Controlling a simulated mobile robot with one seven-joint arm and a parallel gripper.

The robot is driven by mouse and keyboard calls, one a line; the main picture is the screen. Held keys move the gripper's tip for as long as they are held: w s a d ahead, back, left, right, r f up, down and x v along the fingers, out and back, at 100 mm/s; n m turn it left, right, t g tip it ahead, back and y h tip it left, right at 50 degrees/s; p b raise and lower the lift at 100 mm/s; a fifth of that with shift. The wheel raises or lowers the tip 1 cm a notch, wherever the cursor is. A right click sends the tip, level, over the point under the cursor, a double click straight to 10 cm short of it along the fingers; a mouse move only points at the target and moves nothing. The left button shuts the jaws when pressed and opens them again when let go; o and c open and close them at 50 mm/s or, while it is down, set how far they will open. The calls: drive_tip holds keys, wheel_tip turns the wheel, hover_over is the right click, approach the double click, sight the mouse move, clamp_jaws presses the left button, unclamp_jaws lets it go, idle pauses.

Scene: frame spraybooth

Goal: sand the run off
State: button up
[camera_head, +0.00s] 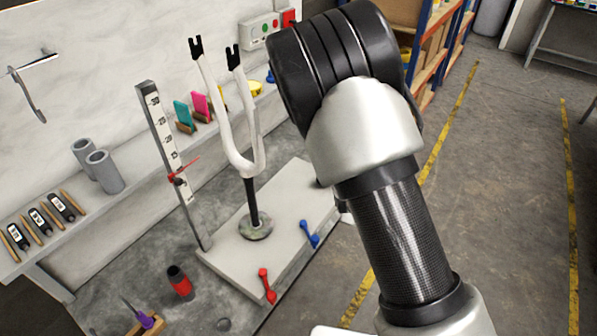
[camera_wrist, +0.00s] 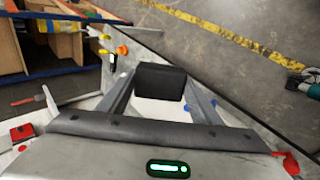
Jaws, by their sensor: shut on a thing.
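A white fork (camera_head: 245,167), its two prongs ending in black tips, stands upright on a black post with a round foot (camera_head: 256,230) on a pale board (camera_head: 225,262). No run can be made out on it at this size. In the wrist view my gripper (camera_wrist: 160,92) is shut on a dark block (camera_wrist: 160,80), which sits between its two grey fingers. A pale surface shows behind the block; I cannot tell whether they touch. In the head view my arm hides the gripper and the block.
A ruled upright with a red pointer (camera_head: 178,178) stands left of the fork. Red (camera_head: 266,285) and blue (camera_head: 309,234) handles lie on the board's front edge. Two grey cylinders (camera_head: 105,172) stand on the back ledge. A black-and-red canister (camera_head: 180,283) stands in front. Open floor lies right.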

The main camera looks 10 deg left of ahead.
drive_tip(key=shift+w+a+n+t, duration=0.2)
drive_tip(key=shift+a+n+t, duration=0.1)
drive_tip(key=shift+n, duration=0.1)
drive_tip(key=shift+s+a+r+n+g+y+b, duration=0.35)
drive_tip(key=shift+a+r+n+y+b, duration=0.7)
drive_tip(key=shift+a+r+n+y, duration=1.75)
drive_tip(key=shift+s+a+r+n+g+y+b, duration=0.4)
drive_tip(key=shift+a+r+n+y+b, duration=1)
drive_tip(key=shift+a+y, duration=2.3)
drive_tip(key=shift+s+a+r+n+g+y+b, duration=0.15)
drive_tip(key=shift+s+a+r+n+y+b, duration=0.45)
drive_tip(key=shift+a+r+n+y, duration=2.35)
drive_tip(key=shift+w+a+f+h, duration=0.1)
drive_tip(key=shift+a+f+h, duration=0.45)
drive_tip(key=shift+a+f, duration=0.4)
drive_tip(key=shift+b+x, duration=0.6)
drive_tip(key=shift+x, duration=0.25)
drive_tip(key=shift+r, duration=0.2)
drive_tip(key=shift+r+p, duration=0.5)
drive_tip(key=shift+r, duration=1.45)
drive_tip(key=shift+f, duration=0.1)
